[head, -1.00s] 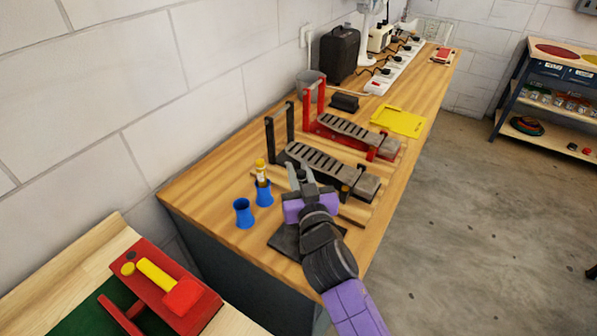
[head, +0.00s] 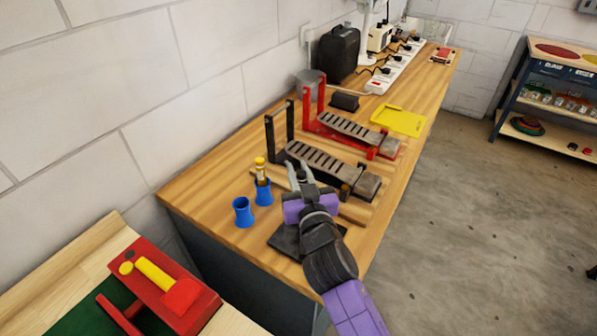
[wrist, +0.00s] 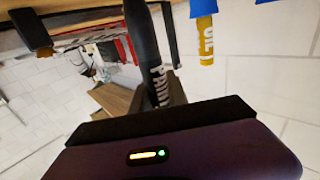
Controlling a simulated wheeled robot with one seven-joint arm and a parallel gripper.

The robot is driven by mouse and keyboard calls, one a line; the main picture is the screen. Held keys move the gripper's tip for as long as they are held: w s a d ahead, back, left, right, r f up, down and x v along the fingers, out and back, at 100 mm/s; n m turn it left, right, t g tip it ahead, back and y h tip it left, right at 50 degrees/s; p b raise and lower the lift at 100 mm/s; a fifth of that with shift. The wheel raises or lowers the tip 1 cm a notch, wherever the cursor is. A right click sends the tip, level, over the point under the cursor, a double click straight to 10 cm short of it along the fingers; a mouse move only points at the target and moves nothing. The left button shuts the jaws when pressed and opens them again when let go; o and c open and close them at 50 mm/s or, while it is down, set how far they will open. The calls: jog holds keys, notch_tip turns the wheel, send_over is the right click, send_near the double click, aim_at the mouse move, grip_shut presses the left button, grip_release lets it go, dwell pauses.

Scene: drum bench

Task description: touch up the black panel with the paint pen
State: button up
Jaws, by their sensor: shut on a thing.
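My gripper (head: 300,176) is over the near part of the bench. In the wrist view it is shut on a dark paint pen (wrist: 143,45), with the white letters "PAINT" partly visible. The pen is hard to make out in the head view. A flat black panel (head: 284,241) lies on the bench near its front edge, below my arm, which covers part of it. My gripper is beyond the panel, next to the blue cups and the black pedal.
A black pedal (head: 322,168) and a red pedal (head: 350,130) stand beyond. A yellow sheet (head: 398,120) lies right of them. Bare wood is at the left.

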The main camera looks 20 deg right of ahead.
jog(key=shift+f+b, duration=0.75)
dwell(1.5)
jog(key=shift+r, duration=0.15)
jog(key=shift+r+p, duration=1.9)
jog(key=shift+r, duration=0.55)
